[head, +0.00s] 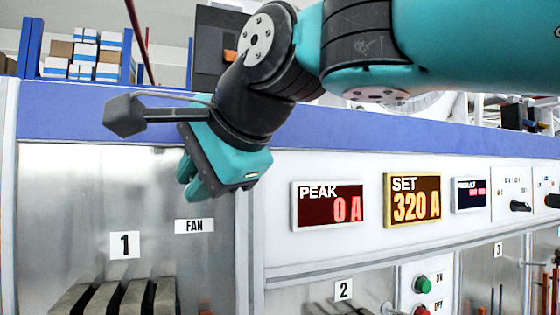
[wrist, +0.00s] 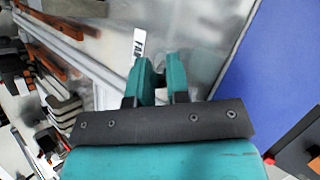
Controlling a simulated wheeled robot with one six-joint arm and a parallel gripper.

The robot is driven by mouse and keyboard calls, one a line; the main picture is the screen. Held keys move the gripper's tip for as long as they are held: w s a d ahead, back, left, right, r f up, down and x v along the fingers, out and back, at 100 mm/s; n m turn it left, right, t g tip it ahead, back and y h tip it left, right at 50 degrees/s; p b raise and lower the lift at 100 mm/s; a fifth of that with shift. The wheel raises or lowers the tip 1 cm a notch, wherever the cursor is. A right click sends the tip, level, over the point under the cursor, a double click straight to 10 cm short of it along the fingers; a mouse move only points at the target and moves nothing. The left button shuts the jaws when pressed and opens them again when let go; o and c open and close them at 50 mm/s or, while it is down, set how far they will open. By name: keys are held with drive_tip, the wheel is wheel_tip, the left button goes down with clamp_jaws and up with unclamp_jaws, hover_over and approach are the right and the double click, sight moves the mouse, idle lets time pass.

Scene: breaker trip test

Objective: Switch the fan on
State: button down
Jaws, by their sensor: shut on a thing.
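A white FAN label (head: 194,226) is on the grey metal panel (head: 80,190) of bay 1. It also shows beyond the fingers in the wrist view (wrist: 138,43). My gripper (head: 190,190) has teal fingers pointing down, in front of the panel and above the label in the head picture. In the wrist view the fingers (wrist: 160,66) stand close together with a narrow gap. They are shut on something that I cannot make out. No fan switch shows clearly; a small reddish part (head: 205,308) below the label is cut off by the frame edge.
To the right are a PEAK display (head: 329,206) reading 0 A and a SET display (head: 413,200) reading 320 A. A green ON button (head: 422,284) and a red OFF button (head: 421,309) sit lower. Grey blocks (head: 120,298) jut out below sign 1 (head: 125,245).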

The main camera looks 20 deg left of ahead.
idle(0.4)
drive_tip(key=c, duration=1.1)
unclamp_jaws()
drive_tip(key=b+v, duration=0.3)
drive_tip(key=v, duration=1.4)
drive_tip(key=shift+d+r+b, duration=0.15)
drive_tip(key=shift+r+b, duration=0.05)
drive_tip(key=shift+b, duration=0.2)
